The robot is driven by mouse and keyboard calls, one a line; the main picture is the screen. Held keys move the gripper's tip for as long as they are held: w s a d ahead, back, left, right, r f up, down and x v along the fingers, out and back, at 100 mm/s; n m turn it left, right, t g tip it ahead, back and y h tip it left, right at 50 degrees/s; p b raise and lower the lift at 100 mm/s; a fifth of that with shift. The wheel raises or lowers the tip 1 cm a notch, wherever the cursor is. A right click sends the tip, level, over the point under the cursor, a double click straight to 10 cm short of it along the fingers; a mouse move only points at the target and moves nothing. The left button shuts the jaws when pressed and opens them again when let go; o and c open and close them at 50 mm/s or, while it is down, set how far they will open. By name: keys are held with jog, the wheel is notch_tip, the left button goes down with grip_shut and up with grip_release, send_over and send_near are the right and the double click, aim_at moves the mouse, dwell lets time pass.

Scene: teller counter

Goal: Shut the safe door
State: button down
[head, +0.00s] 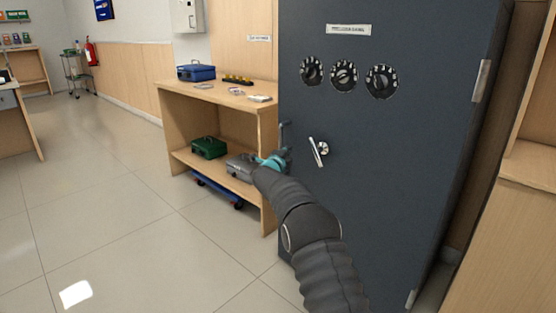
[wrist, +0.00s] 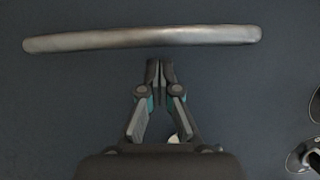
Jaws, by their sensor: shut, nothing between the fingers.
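The safe door (head: 385,150) is a large dark blue-grey panel filling the right half of the head view. It carries three black dials, a white label above them and a silver lever handle (head: 318,151). Hinges show on its right side. Its left edge stands in front of the shelf; I cannot tell how wide any gap behind it is. My gripper (head: 285,150) is at the door's left edge. In the wrist view my gripper (wrist: 160,68) is shut and empty, facing the dark door face. A long metal bar handle (wrist: 140,38) lies just beyond its fingertips; contact is unclear.
A wooden shelf unit (head: 215,90) stands left of the door, with a blue cash box (head: 196,72) on top and a green box (head: 208,147) and a grey box (head: 241,167) below. A blue dolly (head: 217,189) is underneath. The tiled floor at left is open.

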jog(key=a+v, duration=0.1)
jog(key=v, duration=0.7)
jog(key=s+a+f+n+g+y, duration=0.3)
jog(key=a+f+n+y, duration=0.5)
jog(key=f, duration=0.3)
jog(key=s+f+n+g+y, duration=0.1)
jog(key=s+f+n+g, duration=0.1)
jog(key=s+n+g, duration=0.45)
jog(key=s+d+r+n+h, duration=0.1)
jog(key=s+d+r, duration=0.4)
jog(key=s, duration=1.2)
jog(key=s+d+r+n+g+h, duration=0.1)
jog(key=s+d+r+n, duration=0.2)
jog(key=s+d, duration=1)
jog(key=s+d+r+n+g+h, duration=0.1)
jog(key=s+d+r+n, duration=0.2)
jog(key=s, duration=1.8)
jog(key=shift+s+d+r, duration=0.3)
jog(key=shift+d+r, duration=1.55)
jog(key=shift+d, duration=1.6)
